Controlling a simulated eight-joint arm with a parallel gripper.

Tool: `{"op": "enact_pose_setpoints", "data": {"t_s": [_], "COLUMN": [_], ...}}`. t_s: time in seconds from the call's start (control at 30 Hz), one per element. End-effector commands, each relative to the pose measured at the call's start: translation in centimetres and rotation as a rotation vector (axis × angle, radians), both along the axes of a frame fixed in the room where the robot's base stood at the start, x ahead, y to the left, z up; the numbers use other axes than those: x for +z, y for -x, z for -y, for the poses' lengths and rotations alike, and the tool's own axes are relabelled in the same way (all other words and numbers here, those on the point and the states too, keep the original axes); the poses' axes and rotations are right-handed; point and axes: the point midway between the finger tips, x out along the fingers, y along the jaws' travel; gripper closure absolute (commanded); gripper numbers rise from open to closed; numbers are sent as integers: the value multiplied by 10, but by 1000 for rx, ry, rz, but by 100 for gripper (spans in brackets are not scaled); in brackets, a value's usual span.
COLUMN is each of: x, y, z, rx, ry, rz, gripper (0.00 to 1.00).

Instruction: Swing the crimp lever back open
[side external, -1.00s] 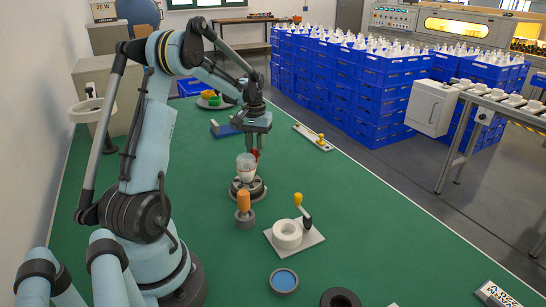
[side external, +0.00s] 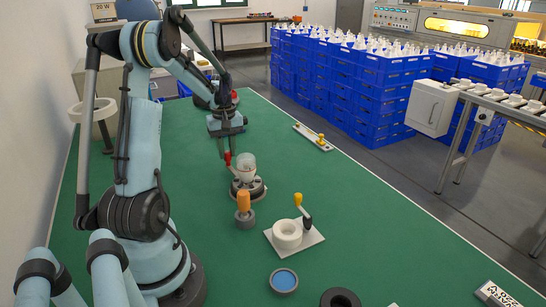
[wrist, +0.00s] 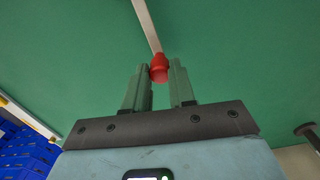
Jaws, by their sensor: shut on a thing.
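The crimp lever ends in a red knob (wrist: 158,71) on a pale flat bar (wrist: 147,22). My gripper (wrist: 159,66) has its two fingers on either side of the knob in the wrist view. In the side view my gripper (side external: 227,151) points down at the red lever end (side external: 229,161), on the left of the crimp station. The station has a dark round base (side external: 257,190) with a clear glass bulb (side external: 247,165) upright on it. The lever's pivot cannot be made out.
An orange-handled tool (side external: 243,201) stands just in front of the station. A blue-filled dish (side external: 284,281) is nearer. A pale strip with a yellow knob (side external: 321,139) lies behind right.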

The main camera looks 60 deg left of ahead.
Motion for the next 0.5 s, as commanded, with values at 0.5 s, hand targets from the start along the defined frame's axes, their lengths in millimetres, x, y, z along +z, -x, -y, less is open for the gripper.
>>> {"op": "enact_pose_setpoints", "data": {"t_s": [0.5], "x": [0], "y": [5], "z": [0], "rx": [24], "ry": [-1], "rz": [-6], "gripper": [100]}}
